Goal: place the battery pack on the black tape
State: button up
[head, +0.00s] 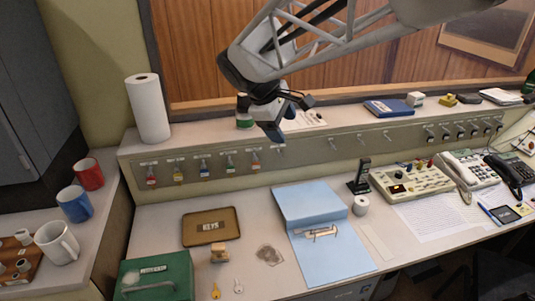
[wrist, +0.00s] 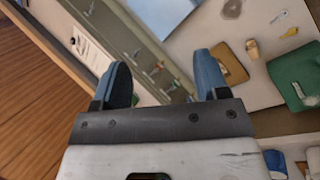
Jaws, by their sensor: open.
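My gripper (head: 278,122) is in the air in front of the back ledge, left of the picture's middle. In the wrist view its two blue fingers (wrist: 163,80) stand wide apart with nothing between them. I cannot pick out the battery pack or the black tape with certainty. A small dark flat object (head: 468,98) and a small yellow object (head: 442,99) lie on the ledge at the right, too small to identify. My gripper is well to the left of both. Part of the ledge behind my gripper is hidden.
A blue book (head: 388,108) and a white cube (head: 415,99) are on the ledge. A paper roll (head: 148,108) stands at its left.

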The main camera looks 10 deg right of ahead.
jog(key=s+f+m+y, duration=0.2)
jog(key=s+m, duration=0.3)
jog(key=s, duration=0.7)
jog(key=s+f+m+t+y, duration=0.1)
jog(key=s+f+m+y, duration=0.2)
jog(key=s, duration=0.8)
notch_tip(320, 180, down, 2)
jog(key=shift+s+f+m, duration=0.15)
jog(key=shift+s+m, duration=0.2)
jog(key=shift+m, duration=0.65)
